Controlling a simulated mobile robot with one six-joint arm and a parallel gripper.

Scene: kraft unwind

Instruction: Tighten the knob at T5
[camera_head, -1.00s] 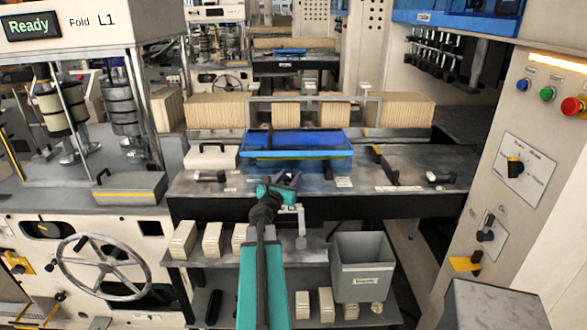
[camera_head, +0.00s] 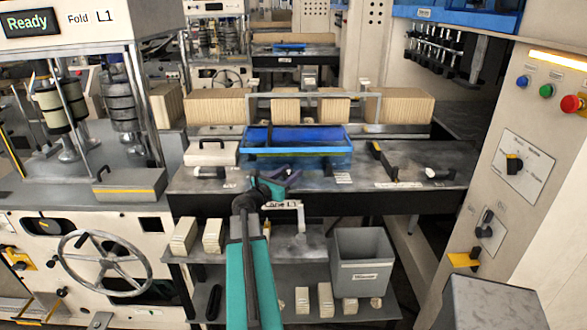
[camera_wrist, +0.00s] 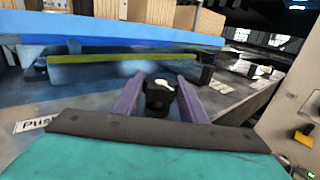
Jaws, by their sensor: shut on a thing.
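My gripper (camera_head: 288,180) is at the front edge of the dark table, in front of the blue tray, in the head view. In the wrist view my gripper (camera_wrist: 159,85) has its two purple fingers on either side of a black knob (camera_wrist: 157,102) with a pale mark on its top. The fingers are shut on this knob. In the head view the gripper and wrist hide the knob. No T5 label is readable, so I cannot tell whether this is the knob at T5.
A blue tray (camera_head: 297,152) lies behind the gripper. A grey bin (camera_head: 362,262) and several small cartons stand on the lower shelf. A control panel (camera_head: 525,160) rises at the right.

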